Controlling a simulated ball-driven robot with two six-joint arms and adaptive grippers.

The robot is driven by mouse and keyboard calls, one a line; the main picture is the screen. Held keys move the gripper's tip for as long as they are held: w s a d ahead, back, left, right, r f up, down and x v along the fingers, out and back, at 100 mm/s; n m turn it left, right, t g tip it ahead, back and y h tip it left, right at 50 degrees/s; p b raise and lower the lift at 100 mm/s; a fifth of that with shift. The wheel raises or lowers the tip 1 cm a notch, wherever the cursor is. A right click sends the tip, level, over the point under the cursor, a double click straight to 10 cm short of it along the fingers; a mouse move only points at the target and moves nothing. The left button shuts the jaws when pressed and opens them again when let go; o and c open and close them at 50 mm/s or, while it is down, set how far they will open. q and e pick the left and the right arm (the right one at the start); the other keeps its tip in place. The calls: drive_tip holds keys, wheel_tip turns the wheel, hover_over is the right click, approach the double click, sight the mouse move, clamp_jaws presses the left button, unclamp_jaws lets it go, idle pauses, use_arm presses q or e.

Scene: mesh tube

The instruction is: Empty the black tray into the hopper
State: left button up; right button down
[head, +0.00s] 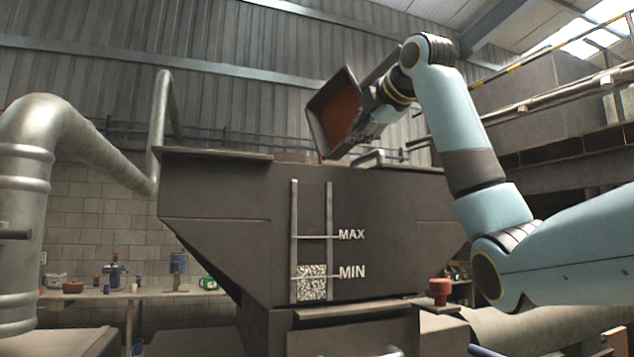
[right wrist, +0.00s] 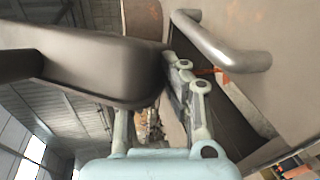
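The black tray (head: 316,123) is tipped steeply on its side above the hopper's top edge in the head view, with an orange-red inner face showing. In the right wrist view the tray's dark outer side (right wrist: 95,65) fills the upper left. My right gripper (head: 362,135) is shut on the tray's near edge; its fingers show in the right wrist view (right wrist: 165,105). The big grey-brown hopper (head: 235,195) stands in the middle. A small orange streak shows below the tray's lower corner. My left gripper is not in view.
The hopper's level window (head: 312,283) is filled with speckled material up to about MIN. A metal handle (right wrist: 225,45) lies close beside the gripper in the right wrist view. A large pipe (head: 30,200) stands left; a bench (head: 130,294) with small items is behind.

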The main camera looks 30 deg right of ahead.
drive_tip(key=shift+a+f, duration=0.15)
drive_tip(key=shift+a, duration=0.1)
drive_tip(key=shift+s+a+f+n+t+h+p, duration=0.1)
drive_tip(key=shift+a+f+n+t+h+p, duration=0.25)
drive_tip(key=shift+f+n+h, duration=0.25)
drive_tip(key=shift+r+n+p, duration=0.15)
drive_tip(key=shift+n+p, duration=0.15)
drive_tip(key=shift+p, duration=0.15)
drive_tip(key=shift+a+n+p, duration=0.3)
drive_tip(key=shift+n+p, duration=0.05)
drive_tip(key=shift+n, duration=0.05)
drive_tip(key=shift+a, duration=0.1)
